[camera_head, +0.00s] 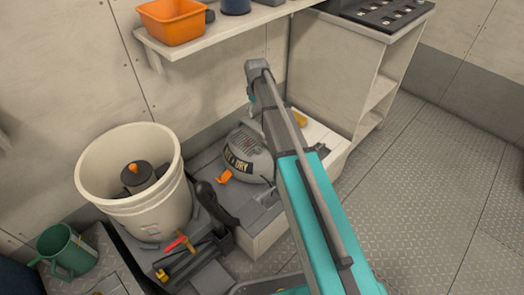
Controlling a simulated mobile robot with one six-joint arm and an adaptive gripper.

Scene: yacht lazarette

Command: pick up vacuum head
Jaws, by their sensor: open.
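The vacuum head appears to be the grey rounded dome (241,150) with a dark label reading "DRY" and an orange latch at its lower left. It rests on a low grey bench (262,218) against the wall, in the middle of the head view. My teal and grey arm crosses in front and hides its right side. The far end of my arm shows above and right of the dome. My gripper's fingers cannot be made out; the arm seems to hide them. Whether anything touches the dome cannot be seen.
A cream bucket (155,215) holding a dark part with an orange knob stands left of the dome. A black curved handle (217,203) and a tool tray (190,262) lie in front. An overhead shelf (215,38) carries an orange bin (172,21). Floor at right is clear.

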